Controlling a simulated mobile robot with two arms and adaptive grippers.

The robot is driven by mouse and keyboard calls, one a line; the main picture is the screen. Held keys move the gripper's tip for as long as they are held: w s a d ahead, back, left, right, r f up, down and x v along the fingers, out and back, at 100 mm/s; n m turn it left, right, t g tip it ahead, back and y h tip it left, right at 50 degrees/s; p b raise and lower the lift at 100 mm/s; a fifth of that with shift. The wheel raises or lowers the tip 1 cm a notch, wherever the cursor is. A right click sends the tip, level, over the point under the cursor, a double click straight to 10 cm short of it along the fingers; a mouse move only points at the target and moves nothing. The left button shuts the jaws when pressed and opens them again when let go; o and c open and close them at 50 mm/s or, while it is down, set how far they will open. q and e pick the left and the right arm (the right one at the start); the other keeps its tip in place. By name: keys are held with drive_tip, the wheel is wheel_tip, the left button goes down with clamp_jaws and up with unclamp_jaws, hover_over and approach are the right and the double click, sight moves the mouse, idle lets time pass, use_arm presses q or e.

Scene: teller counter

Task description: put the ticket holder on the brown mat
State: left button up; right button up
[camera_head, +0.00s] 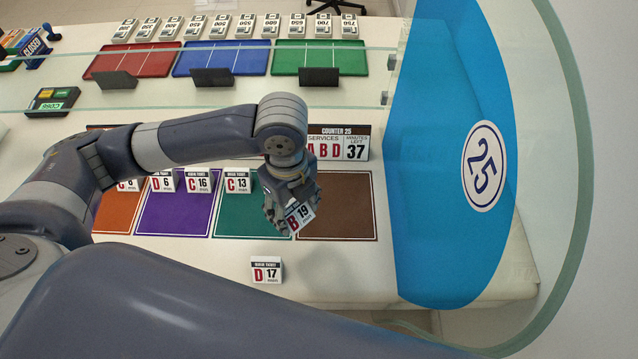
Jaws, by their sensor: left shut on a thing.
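My left gripper (284,214) is shut on a white ticket holder (300,217) marked B 19. It holds the ticket holder tilted, over the border between the green mat and the brown mat (345,205); I cannot tell its exact height. The brown mat is the rightmost of the mats and its visible part is bare. Another ticket holder (266,271), marked D 17, stands on the white counter in front of the green mat. My right gripper is not in view.
Ticket holders C 13 (237,182), C 16 (198,181) and D 6 (163,182) stand along the mats' back edges. The Counter 25 sign (338,144) stands behind the brown mat. A blue panel (450,150) and glass bound the right side.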

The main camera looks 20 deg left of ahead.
sight(301, 223)
use_arm(q)
drive_tip(key=f+m, duration=0.1)
drive_tip(key=m, duration=0.1)
drive_tip(key=f+m, duration=0.1)
drive_tip(key=m, duration=0.1)
drive_tip(key=d+f+m+b, duration=0.1)
drive_tip(key=m, duration=0.1)
drive_tip(key=shift+s+d+f, duration=0.1)
drive_tip(key=shift+s+f, duration=0.25)
drive_tip(key=shift+f, duration=0.05)
drive_tip(key=m, duration=0.1)
drive_tip(key=f+m, duration=0.1)
drive_tip(key=shift+s+d+f+m, duration=0.15)
drive_tip(key=shift+d+f+m, duration=0.05)
drive_tip(key=shift+f+m, duration=0.1)
drive_tip(key=w, duration=0.5)
drive_tip(key=w+a+f+p, duration=0.1)
drive_tip(key=w, duration=1)
drive_tip(key=shift+a+f+p, duration=0.2)
drive_tip(key=shift+a+p, duration=0.1)
drive_tip(key=shift+p, duration=0.05)
wheel_tip(301, 223, down, 3)
drive_tip(key=shift+s+r+p, duration=0.1)
drive_tip(key=shift+r+p, duration=0.05)
drive_tip(key=shift+p, duration=0.25)
drive_tip(key=shift+f, duration=0.45)
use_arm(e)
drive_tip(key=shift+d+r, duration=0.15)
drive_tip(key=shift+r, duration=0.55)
